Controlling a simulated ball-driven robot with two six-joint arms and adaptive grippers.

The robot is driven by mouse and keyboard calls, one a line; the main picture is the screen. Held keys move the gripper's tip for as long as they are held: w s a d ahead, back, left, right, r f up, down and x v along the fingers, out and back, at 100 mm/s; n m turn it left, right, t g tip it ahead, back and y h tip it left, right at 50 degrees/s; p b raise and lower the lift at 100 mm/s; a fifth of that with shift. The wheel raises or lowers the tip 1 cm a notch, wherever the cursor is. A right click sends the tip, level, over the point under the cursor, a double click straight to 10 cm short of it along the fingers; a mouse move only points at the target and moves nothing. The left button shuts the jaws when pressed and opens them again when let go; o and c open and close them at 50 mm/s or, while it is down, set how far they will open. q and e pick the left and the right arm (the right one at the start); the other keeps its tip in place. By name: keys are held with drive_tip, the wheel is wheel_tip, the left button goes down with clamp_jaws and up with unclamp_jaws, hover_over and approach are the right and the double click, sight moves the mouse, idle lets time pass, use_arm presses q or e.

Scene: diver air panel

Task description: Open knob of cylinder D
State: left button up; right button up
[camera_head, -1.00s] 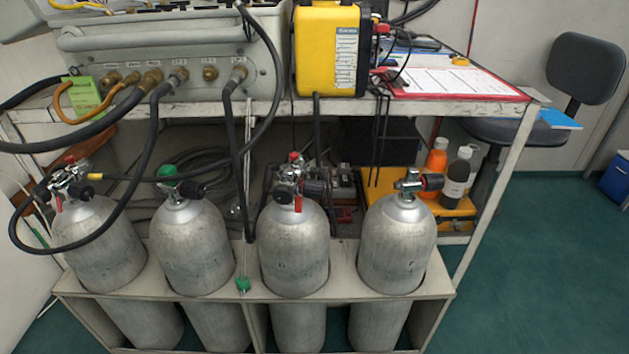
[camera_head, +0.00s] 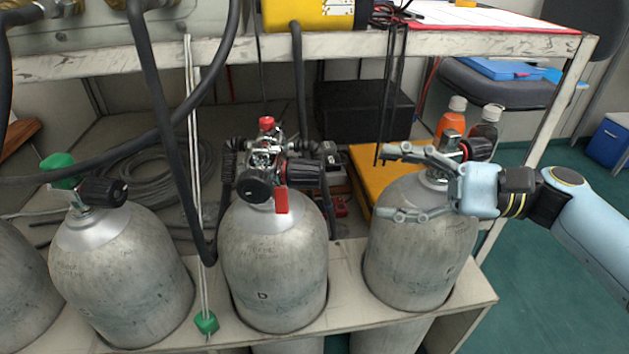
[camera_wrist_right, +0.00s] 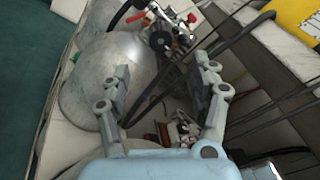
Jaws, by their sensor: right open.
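Cylinder D (camera_head: 270,270) is a grey metal tank marked "D", upright in the rack. Its valve (camera_head: 262,160) carries a red cap on top, a black knob (camera_head: 305,172) to the right, a round black part (camera_head: 255,190) in front and a red tag (camera_head: 281,200). My right gripper (camera_head: 382,182) is open and empty. Its fingers point left, in front of the rightmost cylinder, apart from cylinder D's valve. In the right wrist view, the open fingers (camera_wrist_right: 164,80) show with a grey tank top, apparently cylinder D (camera_wrist_right: 100,75), and its valve (camera_wrist_right: 157,30) beyond. My left gripper is not in view.
The rightmost cylinder (camera_head: 420,255) stands behind my right gripper. A green-knobbed cylinder (camera_head: 125,275) stands left of D. A black hose (camera_head: 160,100) and thin rods (camera_head: 196,200) hang between them. The bench edge (camera_head: 340,45) runs above.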

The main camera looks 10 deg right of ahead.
sight(317, 176)
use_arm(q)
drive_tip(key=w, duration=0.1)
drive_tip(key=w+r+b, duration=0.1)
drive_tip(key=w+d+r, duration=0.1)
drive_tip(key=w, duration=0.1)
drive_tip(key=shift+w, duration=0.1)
use_arm(e)
drive_tip(key=x, duration=1)
drive_tip(key=shift+w+a, duration=0.1)
drive_tip(key=shift+a, duration=0.15)
drive_tip(key=shift+c, duration=0.4)
drive_tip(key=c, duration=1.1)
use_arm(q)
drive_tip(key=shift+b, duration=0.3)
use_arm(e)
drive_tip(key=shift+f+n+b, duration=0.1)
drive_tip(key=shift+n+b, duration=0.2)
drive_tip(key=shift+n, duration=0.6)
drive_tip(key=n+b, duration=0.2)
drive_tip(key=n, duration=0.2)
drive_tip(key=shift+n, duration=0.3)
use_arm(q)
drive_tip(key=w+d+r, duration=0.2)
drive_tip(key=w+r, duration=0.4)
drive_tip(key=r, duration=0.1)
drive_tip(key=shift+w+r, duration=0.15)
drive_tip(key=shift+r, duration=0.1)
use_arm(e)
drive_tip(key=shift+n, duration=0.4)
